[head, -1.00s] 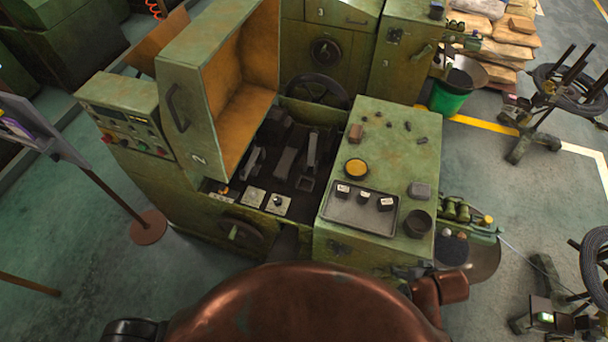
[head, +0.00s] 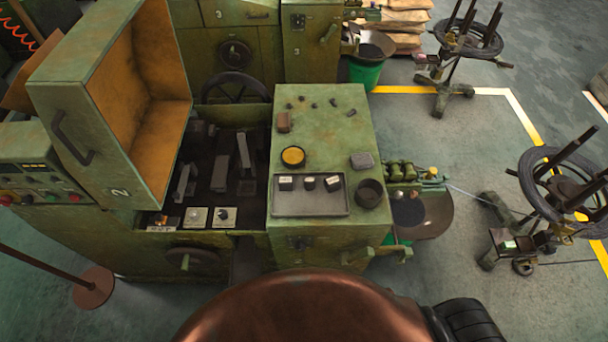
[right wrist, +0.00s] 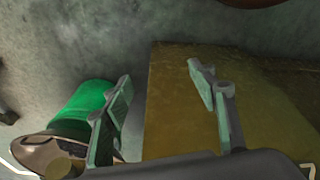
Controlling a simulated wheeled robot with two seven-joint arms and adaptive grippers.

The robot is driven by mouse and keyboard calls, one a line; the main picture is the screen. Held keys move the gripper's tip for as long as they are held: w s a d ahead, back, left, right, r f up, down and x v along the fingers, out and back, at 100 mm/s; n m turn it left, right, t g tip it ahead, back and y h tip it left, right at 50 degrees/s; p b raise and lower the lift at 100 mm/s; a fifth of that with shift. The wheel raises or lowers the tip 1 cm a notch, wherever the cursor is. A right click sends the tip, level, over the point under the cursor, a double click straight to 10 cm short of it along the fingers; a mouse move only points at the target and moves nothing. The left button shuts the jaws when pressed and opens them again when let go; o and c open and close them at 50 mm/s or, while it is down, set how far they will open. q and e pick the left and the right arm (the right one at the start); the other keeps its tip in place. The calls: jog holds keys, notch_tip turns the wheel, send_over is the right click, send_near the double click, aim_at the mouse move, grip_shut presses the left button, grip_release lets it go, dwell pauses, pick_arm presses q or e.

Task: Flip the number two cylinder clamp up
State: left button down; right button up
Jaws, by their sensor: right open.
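The machine marked 2 (head: 118,192) stands at left centre in the head view, with its orange-lined cover raised. Upright grey metal pieces stand in its dark open bay, among them a left one (head: 184,182) and a taller one (head: 243,152). I cannot tell which is the cylinder clamp or whether it is up or down. My right gripper (right wrist: 158,82) shows only in the right wrist view. Its fingers are spread and empty, in front of a yellow-brown panel (right wrist: 180,118) and a green bucket (right wrist: 78,108). My left gripper is not in view.
A wire reel stand (head: 565,180) is at right.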

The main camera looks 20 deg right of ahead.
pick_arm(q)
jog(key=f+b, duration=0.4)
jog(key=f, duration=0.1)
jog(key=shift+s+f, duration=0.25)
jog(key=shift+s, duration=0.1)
pick_arm(e)
jog(key=s+f+g, duration=0.1)
jog(key=s+f, duration=1.6)
jog(key=f, duration=0.2)
jog(key=shift+s+n, duration=0.25)
jog(key=shift+n, duration=0.05)
jog(key=shift+c, duration=0.7)
